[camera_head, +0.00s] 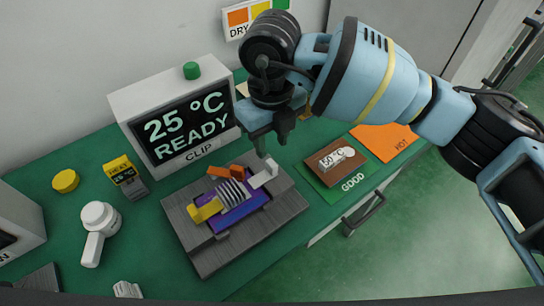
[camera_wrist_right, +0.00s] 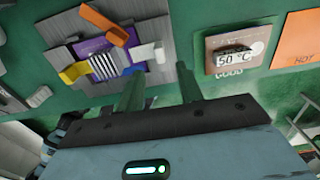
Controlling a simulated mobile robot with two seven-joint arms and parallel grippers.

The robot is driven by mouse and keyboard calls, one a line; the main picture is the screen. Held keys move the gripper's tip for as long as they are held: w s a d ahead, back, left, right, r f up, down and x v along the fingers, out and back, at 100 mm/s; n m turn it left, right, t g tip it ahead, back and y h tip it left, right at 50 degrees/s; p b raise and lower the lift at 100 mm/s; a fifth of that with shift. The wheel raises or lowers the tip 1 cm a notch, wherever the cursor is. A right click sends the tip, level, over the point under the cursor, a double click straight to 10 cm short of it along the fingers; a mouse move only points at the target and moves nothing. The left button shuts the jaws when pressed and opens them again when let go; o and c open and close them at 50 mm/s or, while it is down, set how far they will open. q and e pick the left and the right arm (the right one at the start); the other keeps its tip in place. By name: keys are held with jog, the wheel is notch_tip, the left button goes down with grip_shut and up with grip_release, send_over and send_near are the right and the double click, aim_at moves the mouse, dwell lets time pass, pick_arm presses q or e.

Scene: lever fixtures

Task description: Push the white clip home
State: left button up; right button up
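The white clip (camera_head: 264,173) is at the right end of the finned heat sink (camera_head: 232,193), on a purple board in a grey fixture (camera_head: 191,237). It also shows in the right wrist view (camera_wrist_right: 148,53), just beyond my fingertips. A yellow clip (camera_head: 205,210) is at the other end of the fins, and an orange lever (camera_head: 224,172) stands behind them. My right gripper (camera_head: 272,143) is above and behind the white clip, its fingers apart and nothing between them in the wrist view (camera_wrist_right: 158,72). Whether a finger touches the clip is unclear. My left gripper is not in view.
A display box (camera_head: 178,120) reading "25 °C READY" stands behind the fixture. A white-handled tool (camera_head: 97,230) and a yellow HEAT block (camera_head: 126,178) lie left.

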aim_at(271, 163)
jog(key=shift+f, duration=3.05)
grip_shut()
